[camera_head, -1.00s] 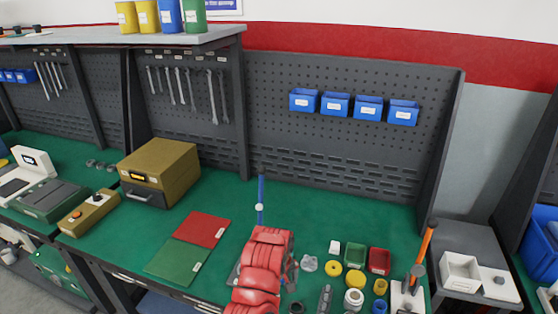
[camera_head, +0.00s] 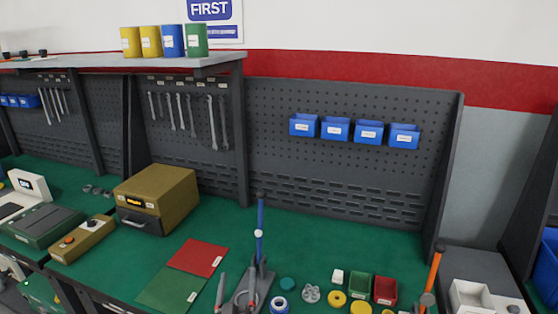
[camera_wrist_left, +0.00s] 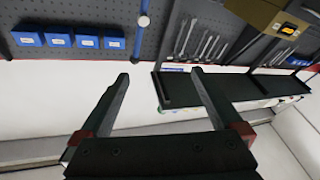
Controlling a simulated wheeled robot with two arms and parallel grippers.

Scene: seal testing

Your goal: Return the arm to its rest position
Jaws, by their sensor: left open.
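My left gripper (camera_head: 236,286) shows at the bottom edge of the head view as two grey fingertips, with the rest of the arm out of frame. Its fingers are spread, and nothing is between them in the left wrist view (camera_wrist_left: 160,80). The fingertips are in front of a small stand with a blue upright rod (camera_head: 260,215). The rod also shows in the left wrist view (camera_wrist_left: 142,35), beyond the fingers. My right arm and gripper are not in view.
The green bench (camera_head: 330,240) carries a brown box (camera_head: 158,192), a red mat (camera_head: 198,256), a green mat (camera_head: 172,288), a green tray (camera_head: 359,286), a red tray (camera_head: 385,290) and several small round parts. A pegboard (camera_head: 350,165) with blue bins stands behind. The bench strip before it is clear.

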